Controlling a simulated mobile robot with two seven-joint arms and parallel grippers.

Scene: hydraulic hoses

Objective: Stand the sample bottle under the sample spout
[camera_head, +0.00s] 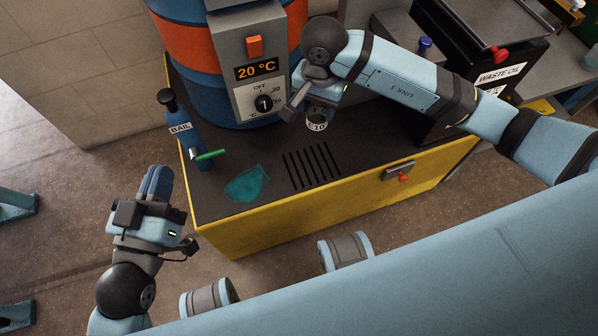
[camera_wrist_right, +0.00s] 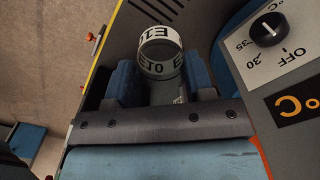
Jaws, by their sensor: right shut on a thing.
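The sample bottle (camera_head: 317,125) is a small clear container with a white E10 label. It also shows in the right wrist view (camera_wrist_right: 160,50), between the two blue fingers. My right gripper (camera_wrist_right: 160,80) is shut on it, over the black top of the yellow bench, in front of the orange-and-blue drum. I cannot tell whether the bottle touches the bench. I cannot make out the sample spout. My left gripper (camera_head: 157,182) is empty, its fingers together, left of the bench.
The drum (camera_head: 205,65) carries a grey panel with a 20 °C display and a dial (camera_head: 263,103). A teal puddle (camera_head: 246,184) and a slotted grate (camera_head: 312,165) lie on the bench top. A waste oil box (camera_head: 480,60) stands at the right.

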